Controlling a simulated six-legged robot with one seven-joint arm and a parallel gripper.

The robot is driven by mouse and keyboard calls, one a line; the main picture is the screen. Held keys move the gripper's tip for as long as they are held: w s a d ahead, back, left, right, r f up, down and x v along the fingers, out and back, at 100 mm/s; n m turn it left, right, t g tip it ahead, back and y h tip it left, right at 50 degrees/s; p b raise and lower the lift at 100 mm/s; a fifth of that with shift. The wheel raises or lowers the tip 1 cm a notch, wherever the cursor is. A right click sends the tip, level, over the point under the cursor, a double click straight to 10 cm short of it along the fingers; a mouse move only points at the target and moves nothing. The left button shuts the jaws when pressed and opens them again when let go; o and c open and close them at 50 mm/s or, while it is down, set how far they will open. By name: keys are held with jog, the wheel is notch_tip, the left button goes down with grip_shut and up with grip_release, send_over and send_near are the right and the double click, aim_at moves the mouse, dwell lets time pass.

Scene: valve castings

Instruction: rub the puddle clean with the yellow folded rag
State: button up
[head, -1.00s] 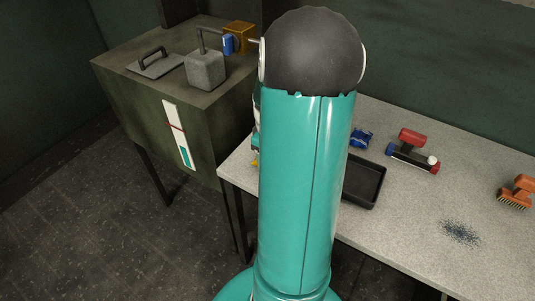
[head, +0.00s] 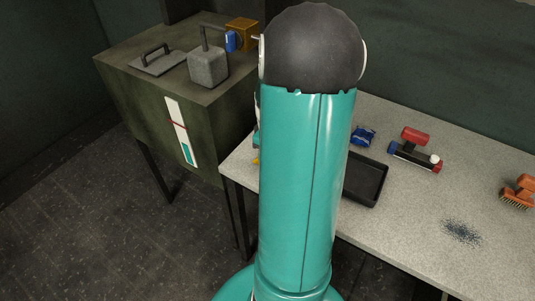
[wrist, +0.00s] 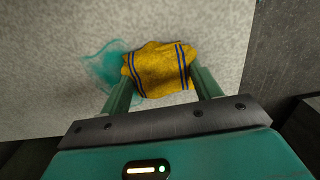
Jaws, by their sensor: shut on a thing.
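The yellow folded rag (wrist: 158,70) with dark blue stripes is in the wrist view, between the two fingers of my gripper (wrist: 163,88). My gripper is shut on it. The puddle (wrist: 103,66) is a teal, see-through patch on the speckled grey tabletop, to the left of the rag and running up to its edge. The rag may hide part of it. Whether the rag touches the tabletop is hard to tell. In the head view my arm hides the puddle, and only a small yellow bit (head: 256,160) shows at its left side.
A dark cabinet (head: 145,110) with a grey block (head: 208,66) stands left. A table edge lies close to the gripper.

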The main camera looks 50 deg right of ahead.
dwell(0.4)
jog(key=shift+a, duration=0.75)
jog(key=shift+d, duration=0.9)
jog(key=shift+f, duration=0.1)
jog(key=shift+a, duration=0.1)
jog(key=shift+s+a, duration=0.1)
jog(key=shift+a, duration=0.75)
jog(key=shift+d, duration=0.1)
